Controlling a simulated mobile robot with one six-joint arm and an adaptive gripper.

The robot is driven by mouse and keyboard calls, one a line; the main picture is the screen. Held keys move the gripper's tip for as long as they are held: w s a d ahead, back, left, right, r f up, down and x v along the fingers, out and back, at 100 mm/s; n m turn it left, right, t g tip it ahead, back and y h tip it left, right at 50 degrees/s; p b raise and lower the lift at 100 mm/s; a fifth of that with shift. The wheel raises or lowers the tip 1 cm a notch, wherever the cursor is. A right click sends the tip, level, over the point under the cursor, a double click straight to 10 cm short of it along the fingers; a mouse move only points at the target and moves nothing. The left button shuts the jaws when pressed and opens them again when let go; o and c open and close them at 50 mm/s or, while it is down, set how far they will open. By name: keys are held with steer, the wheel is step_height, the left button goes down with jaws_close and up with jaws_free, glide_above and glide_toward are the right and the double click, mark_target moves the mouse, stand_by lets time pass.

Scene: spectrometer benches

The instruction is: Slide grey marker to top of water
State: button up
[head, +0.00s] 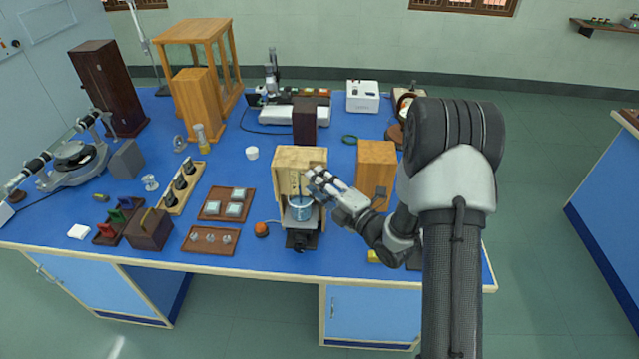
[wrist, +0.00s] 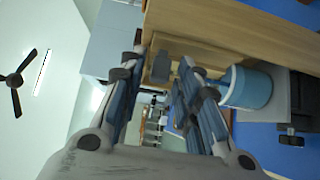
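A light wooden open-fronted box (head: 300,157) stands near the front middle of the bench. A clear beaker of blue water (head: 300,209) sits in its lower part. It also shows at the right of the wrist view (wrist: 250,88). My gripper (head: 312,179) is at the box's open front, up and to the right of the beaker. In the wrist view its fingers (wrist: 160,62) are spread. A small greyish block, seemingly the grey marker (wrist: 160,69), shows between the fingertips, with gaps at its sides. Contact is not clear. In the head view my fingers hide the marker.
A wooden block (head: 377,166) stands right of the box, close to my forearm. A dark block (head: 304,121) stands behind. Trays of small parts (head: 226,204) lie left, and an orange knob (head: 261,230) sits at the front left.

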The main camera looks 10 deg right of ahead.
jaws_close()
steer(key=shift+f, duration=0.1)
stand_by(0.4)
step_height(320, 180, down, 5)
steer(key=b, duration=0.5)
steer(key=shift+r, duration=0.35)
steer(key=shift+o, duration=1.2)
jaws_free()
